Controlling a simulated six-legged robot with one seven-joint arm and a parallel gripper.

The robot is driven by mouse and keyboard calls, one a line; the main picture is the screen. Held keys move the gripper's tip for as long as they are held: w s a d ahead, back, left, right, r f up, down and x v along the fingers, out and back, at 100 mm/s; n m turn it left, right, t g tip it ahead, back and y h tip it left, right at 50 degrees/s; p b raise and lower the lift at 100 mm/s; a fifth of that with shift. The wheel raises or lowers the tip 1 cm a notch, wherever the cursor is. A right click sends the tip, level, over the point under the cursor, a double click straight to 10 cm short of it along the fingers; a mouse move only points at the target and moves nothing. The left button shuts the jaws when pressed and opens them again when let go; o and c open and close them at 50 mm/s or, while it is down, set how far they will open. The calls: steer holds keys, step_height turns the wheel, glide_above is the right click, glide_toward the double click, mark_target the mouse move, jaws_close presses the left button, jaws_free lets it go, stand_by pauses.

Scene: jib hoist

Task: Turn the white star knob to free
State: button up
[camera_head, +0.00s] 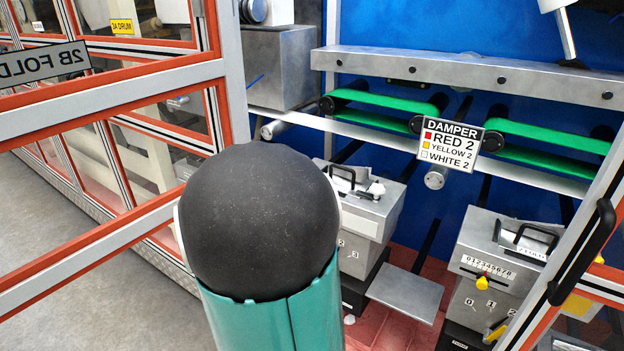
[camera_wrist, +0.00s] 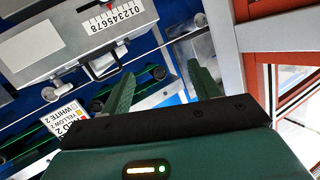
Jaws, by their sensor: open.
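My gripper (camera_wrist: 161,72) shows in the wrist view with its two green fingers apart and nothing between them. It is hidden in the head view behind my own arm. I cannot make out a white star knob for certain. My arm covers part of that box.
A sign (camera_head: 453,145) reads damper, red 2, yellow 2, white 2. The right grey box (camera_head: 495,268) has a yellow pointer and black handle. Green belts (camera_head: 385,102) run above. An orange-edged door frame with a black handle (camera_head: 583,252) stands at right, glazed panels at left.

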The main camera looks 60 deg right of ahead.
steer(key=s+d+f+m+g+h, duration=0.2)
steer(key=s+d+f+m+g, duration=0.15)
steer(key=s+d+g, duration=0.6)
steer(key=m+g, duration=0.2)
steer(key=g, duration=0.1)
glide_toward(381, 189)
steer(key=shift+t, duration=0.45)
steer(key=x, duration=0.8)
steer(key=f+x, duration=0.1)
steer(key=x, duration=0.2)
steer(key=shift+w+d, duration=0.2)
steer(key=shift+d, duration=0.35)
steer(key=c, duration=1)
